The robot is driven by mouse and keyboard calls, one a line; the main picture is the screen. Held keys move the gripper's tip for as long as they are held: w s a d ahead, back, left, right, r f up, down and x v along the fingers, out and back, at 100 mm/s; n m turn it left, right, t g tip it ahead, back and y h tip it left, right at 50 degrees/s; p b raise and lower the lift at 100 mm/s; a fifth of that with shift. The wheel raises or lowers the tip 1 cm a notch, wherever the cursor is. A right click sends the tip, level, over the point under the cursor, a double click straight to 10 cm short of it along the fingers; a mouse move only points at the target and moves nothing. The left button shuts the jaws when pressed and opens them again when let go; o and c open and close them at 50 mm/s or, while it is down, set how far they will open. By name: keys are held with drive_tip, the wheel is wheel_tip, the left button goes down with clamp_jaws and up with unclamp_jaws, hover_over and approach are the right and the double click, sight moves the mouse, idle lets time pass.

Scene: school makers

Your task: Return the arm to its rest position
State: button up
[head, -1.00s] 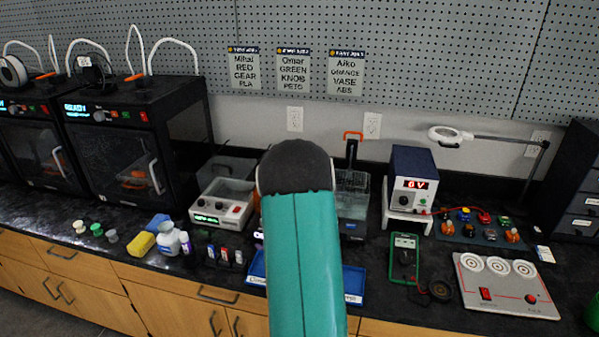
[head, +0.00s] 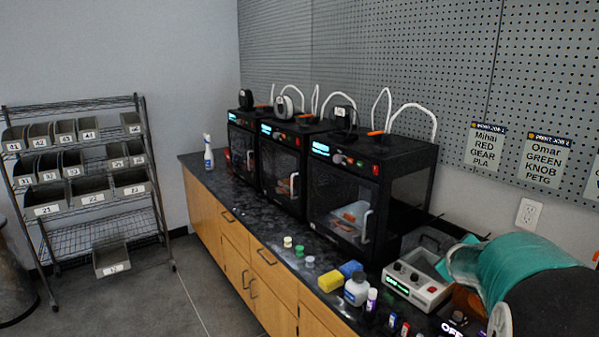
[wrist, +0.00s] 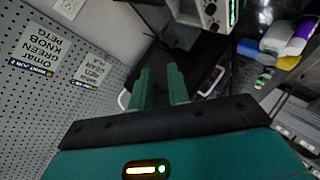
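My gripper (wrist: 158,82) shows in the wrist view, with two green fingers standing apart and nothing seen between them. In the head view, my teal and black arm fills the lower right corner, over the right part of the counter. The gripper's fingers cannot be made out in that view.
A black counter (head: 232,190) runs along the pegboard wall, with several 3D printers (head: 345,190), a white-fronted device (head: 415,285), a white bottle (head: 357,289) and a yellow block (head: 331,281). A wire rack (head: 95,220) with grey bins stands left. The floor (head: 205,285) between is clear.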

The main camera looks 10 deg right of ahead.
drive_tip(key=s+a+r+m+g+y, duration=0.1)
drive_tip(key=s+a, duration=0.1)
drive_tip(key=a, duration=0.5)
drive_tip(key=s+a+r+m+y, duration=0.1)
drive_tip(key=s+a+r+y, duration=0.1)
drive_tip(key=a, duration=0.6)
drive_tip(key=s+a+f+m+g+y, duration=0.1)
drive_tip(key=s+a+f+g+y, duration=0.1)
drive_tip(key=s+a, duration=1.7)
drive_tip(key=shift+s+a+f+m+g+y, duration=0.2)
drive_tip(key=shift+s+a+m+g+y, duration=0.1)
drive_tip(key=shift+a+g+y, duration=0.7)
drive_tip(key=shift+d, duration=0.15)
